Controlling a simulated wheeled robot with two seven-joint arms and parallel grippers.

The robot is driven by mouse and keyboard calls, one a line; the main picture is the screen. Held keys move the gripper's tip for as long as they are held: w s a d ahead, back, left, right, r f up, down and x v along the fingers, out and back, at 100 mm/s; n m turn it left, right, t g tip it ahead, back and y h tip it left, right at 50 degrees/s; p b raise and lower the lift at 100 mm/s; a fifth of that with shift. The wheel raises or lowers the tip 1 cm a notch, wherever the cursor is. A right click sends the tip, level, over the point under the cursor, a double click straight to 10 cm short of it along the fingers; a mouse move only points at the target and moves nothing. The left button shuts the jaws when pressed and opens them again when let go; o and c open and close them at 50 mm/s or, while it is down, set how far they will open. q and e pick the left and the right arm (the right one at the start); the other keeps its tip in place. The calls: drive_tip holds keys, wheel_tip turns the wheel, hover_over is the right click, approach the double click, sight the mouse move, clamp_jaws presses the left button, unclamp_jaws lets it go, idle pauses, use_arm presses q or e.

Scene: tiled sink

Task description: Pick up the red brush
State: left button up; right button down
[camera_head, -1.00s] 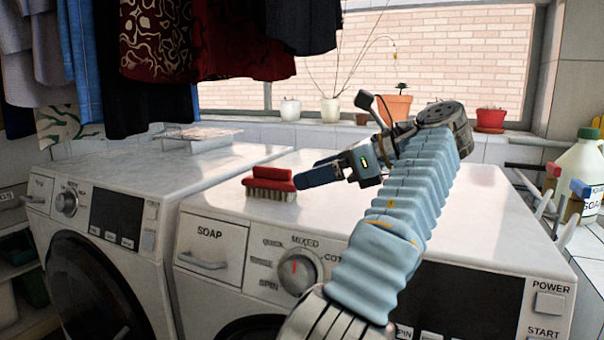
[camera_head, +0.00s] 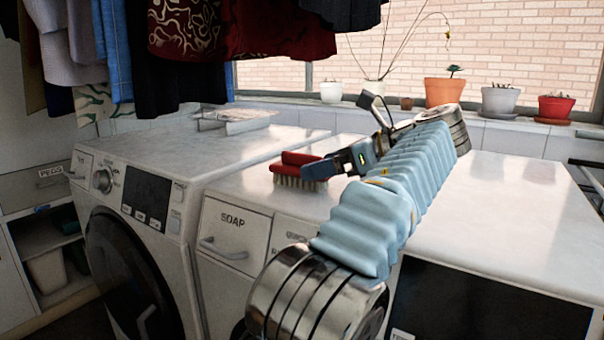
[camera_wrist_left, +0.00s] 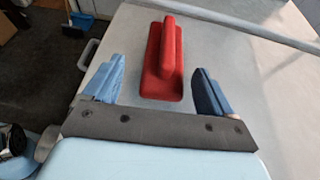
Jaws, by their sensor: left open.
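In the left wrist view the red brush (camera_wrist_left: 163,62) shows between and ahead of the two blue fingers of my left gripper (camera_wrist_left: 158,88). The fingers are spread wide, with a gap on each side of the brush. My right gripper is not in view.
Clothes (camera_head: 190,50) hang above the left one. Potted plants (camera_head: 445,90) line the windowsill behind. The machine top is clear to the right of my arm.

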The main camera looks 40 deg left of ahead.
use_arm(q)
drive_tip(key=x, duration=0.5)
drive_tip(key=shift+w+b, duration=0.3)
drive_tip(key=shift+b, duration=0.05)
drive_tip(key=shift+d, duration=0.1)
drive_tip(key=shift+c, duration=0.3)
drive_tip(key=c, duration=1.1)
drive_tip(key=shift+o, duration=0.2)
drive_tip(key=shift+r, duration=0.1)
